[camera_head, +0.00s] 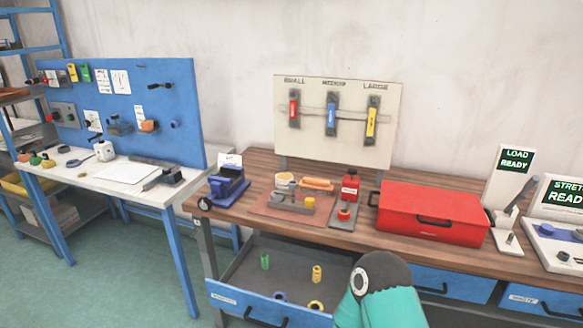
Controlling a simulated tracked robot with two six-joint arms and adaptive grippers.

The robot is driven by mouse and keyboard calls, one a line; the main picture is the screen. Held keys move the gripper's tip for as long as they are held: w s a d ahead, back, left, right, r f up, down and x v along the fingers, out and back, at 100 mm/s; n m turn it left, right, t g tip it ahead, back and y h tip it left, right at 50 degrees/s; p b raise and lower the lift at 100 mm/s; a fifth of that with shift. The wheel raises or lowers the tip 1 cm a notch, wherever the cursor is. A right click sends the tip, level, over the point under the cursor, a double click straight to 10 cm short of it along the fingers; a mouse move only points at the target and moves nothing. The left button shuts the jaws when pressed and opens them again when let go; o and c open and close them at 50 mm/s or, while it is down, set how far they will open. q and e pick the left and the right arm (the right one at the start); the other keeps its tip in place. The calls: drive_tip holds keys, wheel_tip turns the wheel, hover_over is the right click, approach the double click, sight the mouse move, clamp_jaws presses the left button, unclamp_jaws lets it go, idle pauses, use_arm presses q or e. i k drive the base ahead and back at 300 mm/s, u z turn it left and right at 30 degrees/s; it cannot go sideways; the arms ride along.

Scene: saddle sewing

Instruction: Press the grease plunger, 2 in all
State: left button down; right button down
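A red container with a dark top (350,186) stands on a grey base on the wooden workbench (262,170). An orange-red round knob (344,212) sits in front of it on the same base. This looks like the grease unit, but I cannot tell for sure which part is the plunger. Nothing touches it. A teal and dark grey joint of my own arm shows at the bottom centre, below the bench's front edge. Neither of my grippers shows.
A red toolbox (432,212) stands right of the grease unit. A blue vise-like tool (227,186) and a brown tray (268,208) are left. An open drawer (262,302) with small coloured parts juts out below. A tool board (336,150) stands behind.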

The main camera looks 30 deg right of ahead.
sight(352, 171)
drive_tip(key=u, duration=0.25)
drive_tip(key=k, duration=1.55)
drive_tip(key=z, duration=1.65)
drive_tip(key=i, duration=1.7)
